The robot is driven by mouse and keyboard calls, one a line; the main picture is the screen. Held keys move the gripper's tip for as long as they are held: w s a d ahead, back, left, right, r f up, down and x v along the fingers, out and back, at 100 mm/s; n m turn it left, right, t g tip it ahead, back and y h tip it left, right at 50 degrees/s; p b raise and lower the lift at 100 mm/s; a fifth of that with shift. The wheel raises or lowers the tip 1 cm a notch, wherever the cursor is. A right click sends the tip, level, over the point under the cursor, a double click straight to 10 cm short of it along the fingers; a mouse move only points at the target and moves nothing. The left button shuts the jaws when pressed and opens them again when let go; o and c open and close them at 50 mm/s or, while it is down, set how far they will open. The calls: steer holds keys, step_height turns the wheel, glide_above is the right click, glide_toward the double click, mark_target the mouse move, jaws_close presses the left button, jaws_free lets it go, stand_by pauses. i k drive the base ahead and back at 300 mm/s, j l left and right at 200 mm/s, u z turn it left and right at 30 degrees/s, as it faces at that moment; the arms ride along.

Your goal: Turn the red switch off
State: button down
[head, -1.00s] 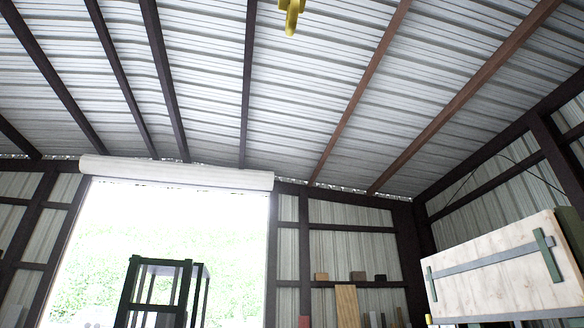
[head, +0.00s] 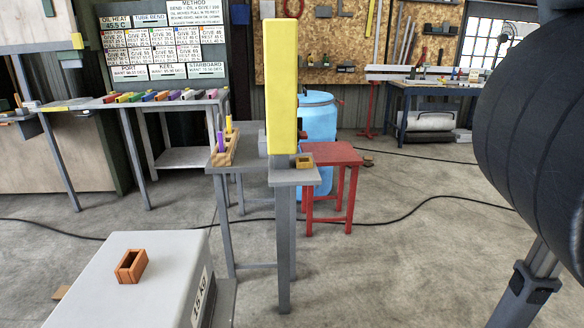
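I cannot make out a red switch in the head view. A tall yellow upright panel (head: 282,85) stands on a narrow grey stand (head: 284,240) near the middle. A small dark reddish part (head: 302,129) shows at its right edge, too small to identify. The panel hides what is directly behind it. My gripper is not in view.
A pale box (head: 150,275) with a small wooden tray (head: 131,266) fills the lower left. A red stool (head: 330,170) and blue barrel (head: 318,110) stand behind the stand. A big black rounded body (head: 530,130) blocks the right. Cables cross the open floor.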

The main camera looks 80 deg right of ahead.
mark_target(301, 135)
steer(key=z, duration=1.6)
steer(key=k+l, duration=0.1)
steer(key=l, duration=0.25)
steer(key=l+u, duration=0.15)
steer(key=l, duration=0.25)
steer(key=i+l+z, duration=0.25)
steer(key=z, duration=0.2)
steer(key=i+l+z, duration=0.1)
steer(key=i+z, duration=0.3)
steer(key=k, duration=0.1)
